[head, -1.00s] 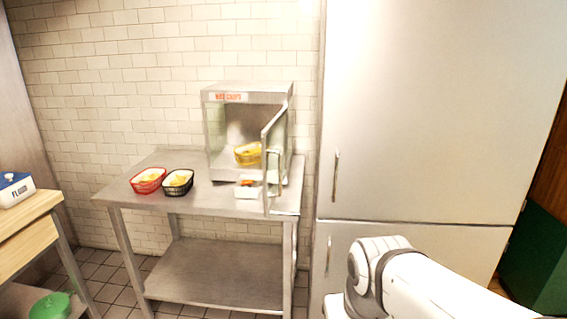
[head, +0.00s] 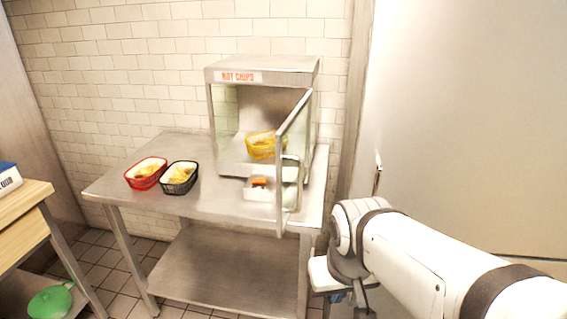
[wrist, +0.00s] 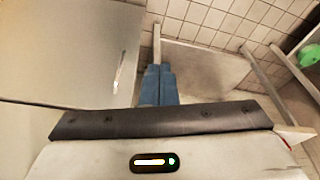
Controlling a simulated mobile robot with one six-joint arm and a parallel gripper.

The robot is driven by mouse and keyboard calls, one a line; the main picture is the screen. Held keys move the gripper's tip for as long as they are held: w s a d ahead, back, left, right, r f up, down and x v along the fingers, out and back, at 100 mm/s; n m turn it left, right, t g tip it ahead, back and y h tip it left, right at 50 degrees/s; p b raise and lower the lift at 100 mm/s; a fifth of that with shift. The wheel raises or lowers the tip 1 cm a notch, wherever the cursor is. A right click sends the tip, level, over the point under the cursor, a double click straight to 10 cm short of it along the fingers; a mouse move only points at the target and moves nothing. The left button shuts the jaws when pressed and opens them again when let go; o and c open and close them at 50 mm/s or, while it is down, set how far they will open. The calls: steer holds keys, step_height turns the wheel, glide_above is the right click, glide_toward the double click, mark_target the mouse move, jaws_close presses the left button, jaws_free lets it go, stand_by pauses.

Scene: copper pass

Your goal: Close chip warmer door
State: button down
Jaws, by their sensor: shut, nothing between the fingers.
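The chip warmer (head: 262,75), a metal box labelled "HOT CHIPS", stands on the steel table with a yellow basket of chips (head: 262,146) inside. Its glass door (head: 279,185), with a metal frame, stands open, swung out from the right side toward me over the table's front edge. My gripper (head: 340,298) is low at the right of the table in the head view, apart from the door and partly cut off by the frame. Its blue fingers (wrist: 158,72) are together and empty in the wrist view. The door cannot be made out in the wrist view.
The steel table (head: 225,203) bears a red basket (head: 146,172) and a black basket (head: 179,178) at left, and a small white tray (head: 258,192) near the door. A tall steel fridge (head: 450,120) stands at right. A wooden counter (head: 25,205) is at left.

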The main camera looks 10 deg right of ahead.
steer(key=shift+d+r, duration=0.1)
steer(key=shift+d, duration=0.1)
steer(key=w+d+r+m+t+y+p, duration=0.1)
steer(key=w+d+r+t+y+p, duration=0.15)
steer(key=w+r, duration=0.6)
steer(key=w+d+r+t+y+p, duration=0.15)
steer(key=w+r+p, duration=0.25)
steer(key=w+r, duration=0.45)
steer(key=p+x, duration=0.1)
steer(key=x, duration=0.9)
steer(key=shift+s+a+f+g+y, duration=0.2)
steer(key=shift+s+a+g+y, duration=0.1)
steer(key=shift+g, duration=0.1)
